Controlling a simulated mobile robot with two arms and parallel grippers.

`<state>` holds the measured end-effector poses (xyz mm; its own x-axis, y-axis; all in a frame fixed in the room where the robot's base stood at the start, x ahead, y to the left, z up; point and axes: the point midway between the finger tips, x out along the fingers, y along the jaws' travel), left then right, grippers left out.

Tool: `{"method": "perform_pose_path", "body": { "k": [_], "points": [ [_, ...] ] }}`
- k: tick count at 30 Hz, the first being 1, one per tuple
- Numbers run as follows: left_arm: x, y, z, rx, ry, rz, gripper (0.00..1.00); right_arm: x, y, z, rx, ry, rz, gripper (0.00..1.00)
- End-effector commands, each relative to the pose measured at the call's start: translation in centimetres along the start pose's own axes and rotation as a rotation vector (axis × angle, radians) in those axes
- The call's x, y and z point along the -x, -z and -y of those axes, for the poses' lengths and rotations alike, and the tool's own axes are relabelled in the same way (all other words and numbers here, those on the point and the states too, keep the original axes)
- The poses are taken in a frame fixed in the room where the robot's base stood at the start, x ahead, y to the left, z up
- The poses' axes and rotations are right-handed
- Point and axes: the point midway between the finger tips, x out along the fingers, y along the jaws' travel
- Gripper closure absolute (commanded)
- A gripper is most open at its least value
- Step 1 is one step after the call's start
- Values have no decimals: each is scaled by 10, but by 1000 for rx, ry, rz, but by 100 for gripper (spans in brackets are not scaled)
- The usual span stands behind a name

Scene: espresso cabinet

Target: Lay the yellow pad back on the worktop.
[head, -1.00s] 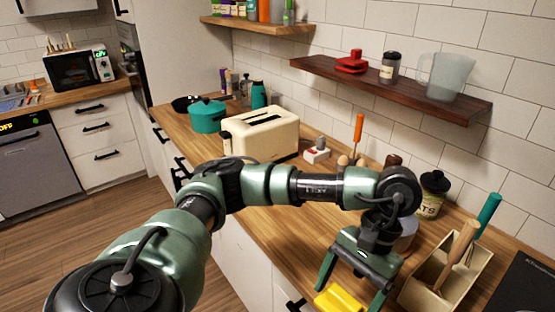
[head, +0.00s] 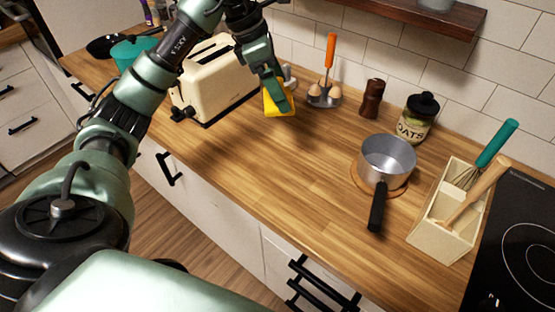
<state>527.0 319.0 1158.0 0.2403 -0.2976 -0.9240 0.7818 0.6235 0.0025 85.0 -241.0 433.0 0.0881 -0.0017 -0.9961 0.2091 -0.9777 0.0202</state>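The yellow pad (head: 272,106) shows in the head view next to the right end of the cream toaster, over the back part of the wooden worktop (head: 270,170). My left gripper (head: 283,106) comes down from above and is shut on the pad. One finger lies across the pad's near face and hides part of it; the other finger is hidden. The pad hangs upright from the fingers. Its lower edge is at or just above the worktop; I cannot tell whether it touches. My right gripper is not in view.
The toaster (head: 215,85) stands close left of the pad. An egg holder (head: 324,100), pepper mill (head: 371,98) and oats jar (head: 415,120) stand along the wall. A saucepan (head: 386,160), utensil box (head: 440,240) and hob (head: 520,240) are at right. The middle front worktop is clear.

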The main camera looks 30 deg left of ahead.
Motion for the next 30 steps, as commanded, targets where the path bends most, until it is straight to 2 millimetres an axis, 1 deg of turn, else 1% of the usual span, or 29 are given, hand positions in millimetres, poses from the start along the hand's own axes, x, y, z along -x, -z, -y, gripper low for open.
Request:
{"method": "perform_pose_path", "body": {
  "k": [2,5,15,18,21,26,30],
  "points": [
    [-4,4,-3,31,-11,-2,59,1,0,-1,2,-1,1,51],
    [-21,12,-2,40,-10,-6,59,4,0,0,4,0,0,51],
    [-104,46,0,37,-6,-4,59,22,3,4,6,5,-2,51],
    [-123,53,-1,36,-9,-2,59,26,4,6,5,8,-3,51],
    [-136,58,-2,35,-10,-1,59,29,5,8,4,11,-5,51],
    [-145,62,-2,34,-12,0,59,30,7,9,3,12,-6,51],
    [-161,68,-1,35,-8,-1,59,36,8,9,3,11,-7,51]
  ]
}}
